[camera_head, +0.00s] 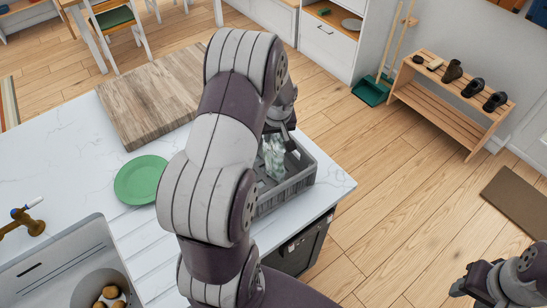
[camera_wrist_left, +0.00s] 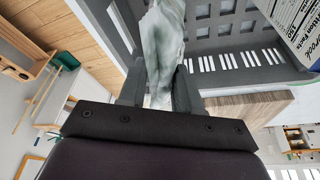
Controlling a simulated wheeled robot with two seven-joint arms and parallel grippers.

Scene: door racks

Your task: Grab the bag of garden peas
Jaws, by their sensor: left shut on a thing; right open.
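The bag (camera_head: 273,158), pale green and white and crumpled, is in the grey slatted crate (camera_head: 300,181) on the counter. I cannot read a peas label on it. My left gripper (camera_head: 283,127) reaches down at the crate and is shut on the bag. In the left wrist view the bag (camera_wrist_left: 165,38) is pinched between the two dark fingers (camera_wrist_left: 157,88), and the crate wall (camera_wrist_left: 220,35) is behind it. My left arm hides part of the crate in the head view. My right gripper (camera_head: 472,282) is open and empty, over the floor at the lower right.
A box with a nutrition label (camera_wrist_left: 299,25) is beside the bag in the left wrist view. On the white counter (camera_head: 75,137) are a wooden board (camera_head: 150,97), a green plate (camera_head: 141,180) and a sink (camera_head: 60,268). A shoe rack (camera_head: 450,100) stands across open floor.

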